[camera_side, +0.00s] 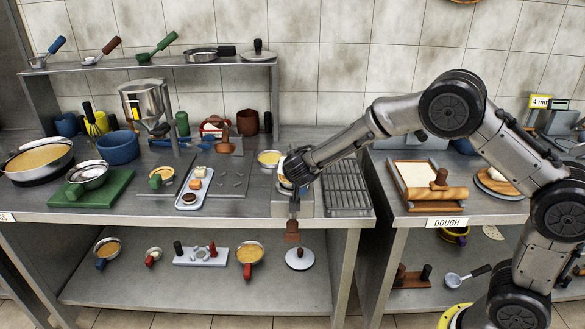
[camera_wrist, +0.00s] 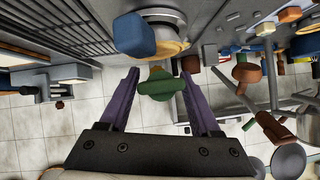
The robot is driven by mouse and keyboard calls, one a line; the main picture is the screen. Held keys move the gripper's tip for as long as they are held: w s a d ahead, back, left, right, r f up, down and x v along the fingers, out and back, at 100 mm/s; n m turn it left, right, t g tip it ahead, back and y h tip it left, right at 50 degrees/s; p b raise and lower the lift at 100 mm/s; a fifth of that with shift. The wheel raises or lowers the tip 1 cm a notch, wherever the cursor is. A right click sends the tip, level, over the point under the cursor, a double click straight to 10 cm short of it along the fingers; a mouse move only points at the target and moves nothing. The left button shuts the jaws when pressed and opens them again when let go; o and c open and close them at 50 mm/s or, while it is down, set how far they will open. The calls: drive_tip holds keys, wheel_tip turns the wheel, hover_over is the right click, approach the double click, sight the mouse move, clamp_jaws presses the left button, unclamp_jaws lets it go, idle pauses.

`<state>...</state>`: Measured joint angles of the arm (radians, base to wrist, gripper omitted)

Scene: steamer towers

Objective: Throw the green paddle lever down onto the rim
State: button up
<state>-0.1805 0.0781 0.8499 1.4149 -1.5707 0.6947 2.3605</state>
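In the wrist view the green paddle lever (camera_wrist: 161,88) lies between the two purple fingers of my gripper (camera_wrist: 160,80). The fingers stand apart on either side of it, and its right end is close to the right finger. I cannot tell whether either finger touches it. A round pale-and-steel rim (camera_wrist: 172,49) shows just beyond the lever, partly behind a blue knob (camera_wrist: 133,35). The lever is not clear there.
A wire rack (camera_side: 347,187) lies right of the steel unit. A small pan of yellow contents (camera_side: 269,157) stands to its left. A tray with food pieces (camera_side: 193,190) is farther left. A brown paddle-like piece (camera_side: 292,231) shows below the counter edge.

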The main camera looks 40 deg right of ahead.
drive_tip(key=v, duration=1.3)
drive_tip(key=shift+s+r, duration=0.3)
drive_tip(key=shift+a, duration=0.15)
